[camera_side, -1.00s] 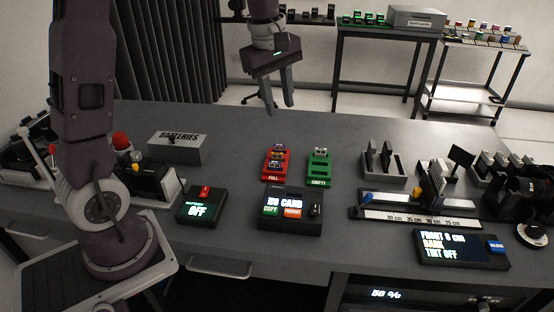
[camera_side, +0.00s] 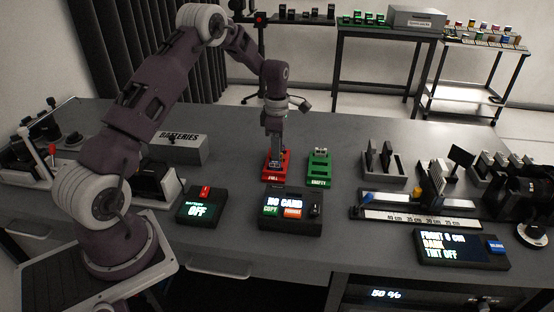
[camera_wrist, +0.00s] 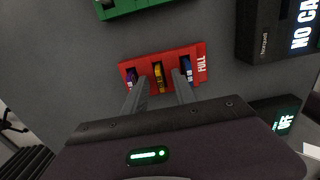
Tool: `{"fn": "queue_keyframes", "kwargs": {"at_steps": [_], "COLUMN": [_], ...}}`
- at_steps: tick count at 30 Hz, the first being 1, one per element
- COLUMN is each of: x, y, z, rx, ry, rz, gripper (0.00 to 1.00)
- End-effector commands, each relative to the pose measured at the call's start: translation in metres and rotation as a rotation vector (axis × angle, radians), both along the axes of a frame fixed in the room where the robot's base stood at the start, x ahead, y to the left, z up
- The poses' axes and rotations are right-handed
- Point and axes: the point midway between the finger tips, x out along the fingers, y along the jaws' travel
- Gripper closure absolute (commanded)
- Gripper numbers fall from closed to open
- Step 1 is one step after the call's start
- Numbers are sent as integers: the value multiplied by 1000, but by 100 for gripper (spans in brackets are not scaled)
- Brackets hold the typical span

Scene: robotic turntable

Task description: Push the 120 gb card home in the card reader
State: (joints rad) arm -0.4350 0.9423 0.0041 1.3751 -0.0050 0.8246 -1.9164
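The card reader (camera_side: 291,222) is a black box with a lit screen reading "NO CARD"; part of it shows at the upper right of the wrist view (camera_wrist: 262,35). A red rack (camera_side: 268,178) marked "FULL" stands behind it. In the wrist view the red rack (camera_wrist: 198,50) holds a purple card (camera_wrist: 131,77), a yellow card (camera_wrist: 159,75) and a blue card (camera_wrist: 187,70). I cannot read which is the 120 gb card. My gripper (camera_wrist: 160,76) is open, pointing down over this rack, with its fingers either side of the yellow card. Whether they touch it is unclear.
A green rack (camera_side: 319,181) marked "EMPTY" stands right of the red one. A grey batteries bin (camera_side: 180,150) stands at the back left. Rails with upright holders (camera_side: 420,200) occupy the right.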

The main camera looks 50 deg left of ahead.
Motion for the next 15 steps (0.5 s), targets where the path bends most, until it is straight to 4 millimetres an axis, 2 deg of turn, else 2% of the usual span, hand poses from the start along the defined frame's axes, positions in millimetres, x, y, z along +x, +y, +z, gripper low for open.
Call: {"fn": "queue_keyframes", "kwargs": {"at_steps": [2,6,7,15], "x": [0,0,0,0], "y": [0,0,0,0], "z": [0,0,1,1], "rx": [0,0,0,1], "ry": [0,0,0,-1], "rz": [0,-1,-1,-1], "gripper": [69,97,100,100]}}
